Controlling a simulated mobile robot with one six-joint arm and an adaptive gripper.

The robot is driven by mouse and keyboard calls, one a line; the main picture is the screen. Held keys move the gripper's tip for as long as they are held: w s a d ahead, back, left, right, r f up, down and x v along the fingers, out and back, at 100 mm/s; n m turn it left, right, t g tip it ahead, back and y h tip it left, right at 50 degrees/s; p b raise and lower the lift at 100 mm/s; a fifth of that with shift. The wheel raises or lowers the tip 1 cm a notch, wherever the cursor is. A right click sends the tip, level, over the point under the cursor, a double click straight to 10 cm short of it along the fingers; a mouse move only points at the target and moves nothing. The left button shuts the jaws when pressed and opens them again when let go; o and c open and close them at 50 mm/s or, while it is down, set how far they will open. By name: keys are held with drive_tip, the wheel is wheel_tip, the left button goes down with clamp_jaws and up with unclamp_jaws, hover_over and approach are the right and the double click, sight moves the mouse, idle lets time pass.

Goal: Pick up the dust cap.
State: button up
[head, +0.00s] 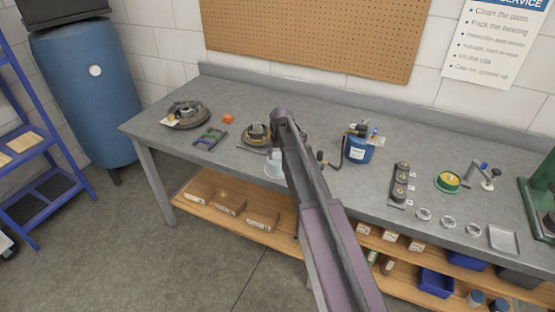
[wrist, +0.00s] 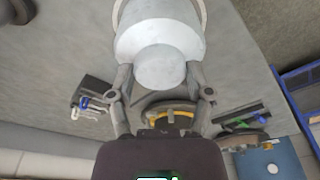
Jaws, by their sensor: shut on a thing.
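The dust cap (wrist: 160,45) is a pale, stepped round piece in the upper middle of the wrist view. My gripper (wrist: 160,80) is shut on it, with one finger at each side of its narrower end. A pale curved rim shows around the cap's far side. In the head view a pale round shape (head: 274,171) shows near the bench's front edge, beside my arm. I cannot tell there how much of it is the cap. My arm hides most of the gripper in the head view, and any gap between cap and bench is unclear.
A dark hub with a yellowish ring (head: 257,134) stands just behind on the grey bench (head: 330,110). A larger hub (head: 186,115) and a small tray (head: 210,138) lie left. A blue canister (head: 358,148) stands right of my arm, with several small parts beyond.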

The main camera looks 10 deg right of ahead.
sight(277, 154)
drive_tip(key=shift+r, duration=0.15)
wheel_tip(277, 154, up, 3)
drive_tip(key=p, duration=0.3)
drive_tip(key=s+d+r+p, duration=0.1)
drive_tip(key=s+d+p, duration=0.1)
drive_tip(key=s, duration=1.3)
drive_tip(key=shift+s+d+r, duration=0.35)
drive_tip(key=shift+d, duration=0.15)
